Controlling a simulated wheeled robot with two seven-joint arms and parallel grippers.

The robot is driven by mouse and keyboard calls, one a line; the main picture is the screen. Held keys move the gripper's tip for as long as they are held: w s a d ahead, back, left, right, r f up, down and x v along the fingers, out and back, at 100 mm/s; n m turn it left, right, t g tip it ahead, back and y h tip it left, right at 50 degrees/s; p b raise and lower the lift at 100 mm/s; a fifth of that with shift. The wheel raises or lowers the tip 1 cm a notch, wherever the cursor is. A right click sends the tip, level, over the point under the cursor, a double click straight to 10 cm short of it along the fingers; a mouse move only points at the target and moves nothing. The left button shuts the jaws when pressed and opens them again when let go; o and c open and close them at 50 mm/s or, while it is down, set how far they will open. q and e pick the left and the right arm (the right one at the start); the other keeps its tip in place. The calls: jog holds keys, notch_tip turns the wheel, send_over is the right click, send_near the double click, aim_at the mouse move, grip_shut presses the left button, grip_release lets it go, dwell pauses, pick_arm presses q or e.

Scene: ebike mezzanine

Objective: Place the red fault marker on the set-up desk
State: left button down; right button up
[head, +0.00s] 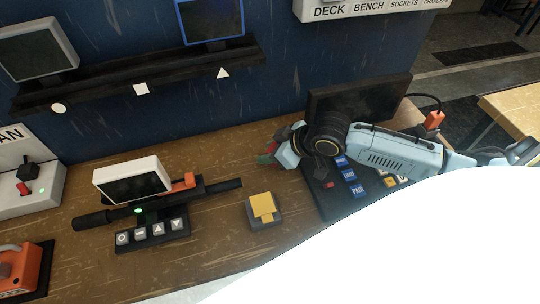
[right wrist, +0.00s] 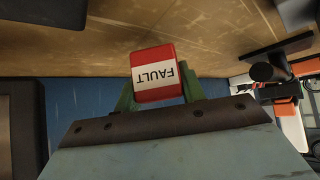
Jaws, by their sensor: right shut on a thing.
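The red fault marker (right wrist: 155,72) is a small red block with a white band reading FAULT. In the right wrist view it sits between the green fingers of my right gripper (right wrist: 158,98), which is shut on it. In the head view my right gripper (head: 268,156) is over the wooden desk (head: 215,230), left of the black monitor; only a bit of red shows at its fingers. I cannot tell the marker's exact height above the desk. My left gripper is not in view.
A handlebar display unit (head: 133,180) with buttons stands on the desk at left. A grey block with a yellow top (head: 263,207) lies mid-desk. A key panel (head: 350,180) is under my right arm, before the monitor (head: 360,95). A large white shape hides the lower right.

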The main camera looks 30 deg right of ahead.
notch_tip(320, 180, down, 2)
jog(key=shift+f, duration=0.15)
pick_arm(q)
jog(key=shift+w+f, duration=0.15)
pick_arm(e)
jog(key=o, duration=1)
jog(key=shift+c, duration=0.2)
